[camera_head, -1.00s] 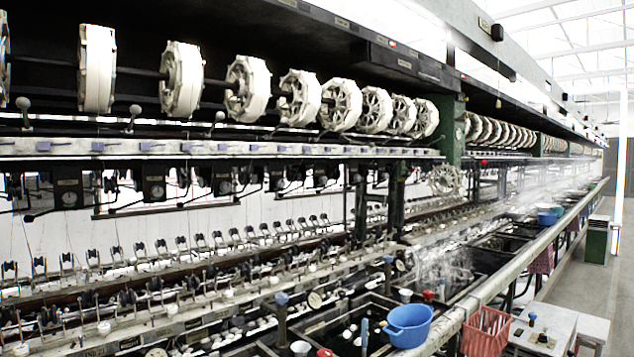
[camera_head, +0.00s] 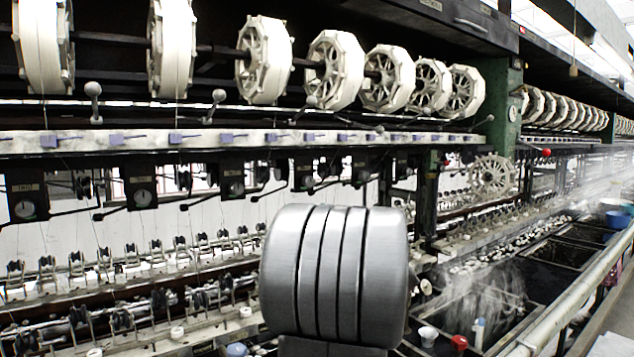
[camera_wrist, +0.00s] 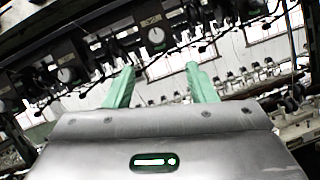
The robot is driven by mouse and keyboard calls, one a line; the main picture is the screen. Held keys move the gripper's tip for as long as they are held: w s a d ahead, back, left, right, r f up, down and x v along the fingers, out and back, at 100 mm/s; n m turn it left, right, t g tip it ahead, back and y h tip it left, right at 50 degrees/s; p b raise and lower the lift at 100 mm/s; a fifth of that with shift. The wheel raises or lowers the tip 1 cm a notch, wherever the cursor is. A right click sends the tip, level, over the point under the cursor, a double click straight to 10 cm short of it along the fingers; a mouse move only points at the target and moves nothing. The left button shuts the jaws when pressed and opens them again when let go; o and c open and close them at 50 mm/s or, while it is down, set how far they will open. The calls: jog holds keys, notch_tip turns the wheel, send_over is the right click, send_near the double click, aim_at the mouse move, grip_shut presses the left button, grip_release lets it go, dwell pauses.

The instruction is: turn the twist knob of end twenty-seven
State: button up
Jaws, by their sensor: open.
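Several black boxes, each with a pale round dial-like knob and a small label, hang in a row under the long rail. In the head view one knob (camera_head: 142,197) is left of centre and another (camera_head: 25,209) is at the far left. The labels are too small to read, so I cannot tell which is end twenty-seven. In the wrist view a knob (camera_wrist: 156,35) is just beyond and above my gripper (camera_wrist: 160,67), and another knob (camera_wrist: 66,74) is to the left. My gripper's green fingers are apart with nothing between them. The head view does not show the gripper.
White reels (camera_head: 264,60) line the shaft above the rail. Short levers with round ends (camera_head: 93,89) stick out near the rail. Below are rows of small pulleys and steaming basins (camera_head: 556,262). My grey arm link covers the lower middle of the head view.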

aim_at(311, 183)
jog(key=shift+n+y, duration=0.3)
jog(key=p+x, duration=0.2)
jog(key=x, duration=0.4)
jog(key=p+x, duration=0.3)
jog(key=x, duration=0.3)
jog(key=shift+a+r, duration=0.2)
jog(key=shift+r, duration=0.1)
jog(key=shift+w+a+r, duration=0.15)
jog(key=shift+w+a, duration=0.15)
jog(key=shift+w, duration=0.35)
jog(key=shift+c, duration=0.2)
jog(key=c, duration=0.9)
